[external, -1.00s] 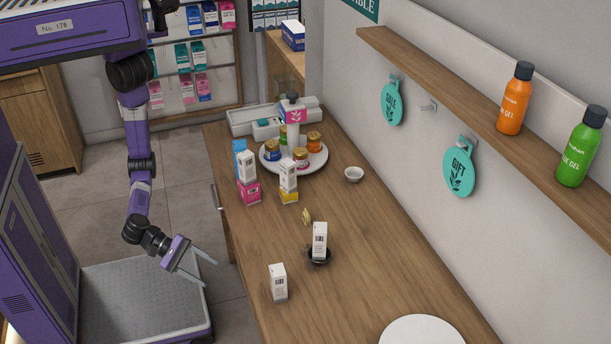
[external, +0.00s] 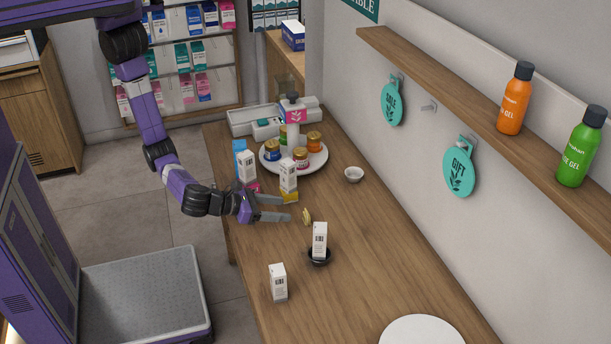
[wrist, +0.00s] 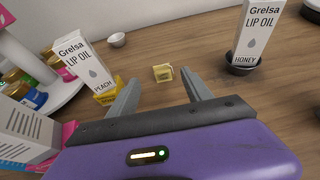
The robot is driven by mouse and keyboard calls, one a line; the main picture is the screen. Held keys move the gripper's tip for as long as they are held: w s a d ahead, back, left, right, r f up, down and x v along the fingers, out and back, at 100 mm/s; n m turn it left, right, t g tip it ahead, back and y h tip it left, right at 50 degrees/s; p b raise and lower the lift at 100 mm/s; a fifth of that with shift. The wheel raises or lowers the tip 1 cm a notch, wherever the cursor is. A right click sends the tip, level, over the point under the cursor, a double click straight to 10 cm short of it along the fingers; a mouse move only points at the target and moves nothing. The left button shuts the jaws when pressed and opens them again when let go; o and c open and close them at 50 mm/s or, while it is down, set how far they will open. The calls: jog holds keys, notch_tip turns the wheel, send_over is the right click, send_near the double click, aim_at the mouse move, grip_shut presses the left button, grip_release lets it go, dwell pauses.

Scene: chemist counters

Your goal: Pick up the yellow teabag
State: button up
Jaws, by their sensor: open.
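The yellow teabag (external: 306,216) is a small pale yellow piece on the wooden counter. In the wrist view the teabag (wrist: 163,73) lies ahead of my gripper, roughly between the lines of the two fingers and a little beyond their tips. My gripper (external: 288,208) is open and empty, reaching over the counter from the left. Its fingers (wrist: 160,86) show spread apart in the wrist view. The teabag is apart from the fingers.
A white lip oil box on a yellow box (external: 289,182) stands close behind my gripper. Another white box (external: 320,240) stands in a dark bowl to the right. A third box (external: 278,283) is nearer. A round tray (external: 318,160) with jars lies farther back. Bare counter lies right of the teabag.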

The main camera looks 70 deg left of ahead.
aim_at(306, 211)
jog(key=x, duration=0.7)
jog(key=shift+w+f+p, duration=0.15)
jog(key=shift+f+p, duration=0.05)
jog(key=shift+p, duration=0.15)
grip_shut()
jog(key=shift+r, duration=0.1)
